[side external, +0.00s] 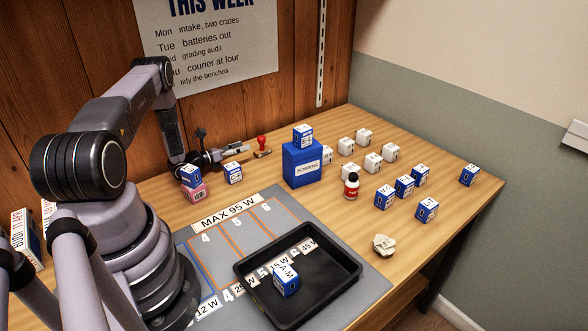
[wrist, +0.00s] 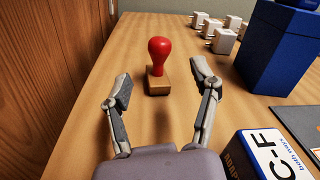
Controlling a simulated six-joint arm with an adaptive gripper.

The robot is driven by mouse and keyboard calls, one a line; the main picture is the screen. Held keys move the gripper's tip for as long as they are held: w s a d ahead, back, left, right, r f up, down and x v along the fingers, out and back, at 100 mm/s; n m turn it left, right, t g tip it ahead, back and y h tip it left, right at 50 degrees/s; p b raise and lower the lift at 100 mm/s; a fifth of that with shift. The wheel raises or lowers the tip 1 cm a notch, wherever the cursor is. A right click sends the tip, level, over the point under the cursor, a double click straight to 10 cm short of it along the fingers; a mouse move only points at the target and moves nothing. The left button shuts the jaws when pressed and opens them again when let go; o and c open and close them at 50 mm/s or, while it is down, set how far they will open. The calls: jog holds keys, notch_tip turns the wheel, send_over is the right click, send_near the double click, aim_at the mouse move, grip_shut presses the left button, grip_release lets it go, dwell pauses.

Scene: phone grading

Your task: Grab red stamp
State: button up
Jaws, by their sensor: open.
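The red stamp (side external: 262,146) has a rounded red handle on a wooden base and stands upright on the bench, left of the blue box. In the wrist view the stamp (wrist: 159,62) stands just beyond my fingertips, roughly centred between them. My gripper (wrist: 161,88) is open and empty, low over the bench, its two fingers spread on either side. In the side view my gripper (side external: 233,152) points toward the stamp, with a short gap between them.
A blue box (side external: 302,165) with a small box on top stands right of the stamp. Blue-and-white boxes (side external: 233,173) stand near my gripper; one (wrist: 272,155) is close at its right. White cubes (side external: 347,144) stand farther right. A black tray (side external: 347,268) lies in front.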

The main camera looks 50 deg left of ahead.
aim_at(262, 145)
jog(key=w, duration=0.7)
jog(key=shift+w+d, duration=0.15)
jog(key=shift+d, duration=0.15)
jog(key=shift+c, duration=0.2)
grip_shut()
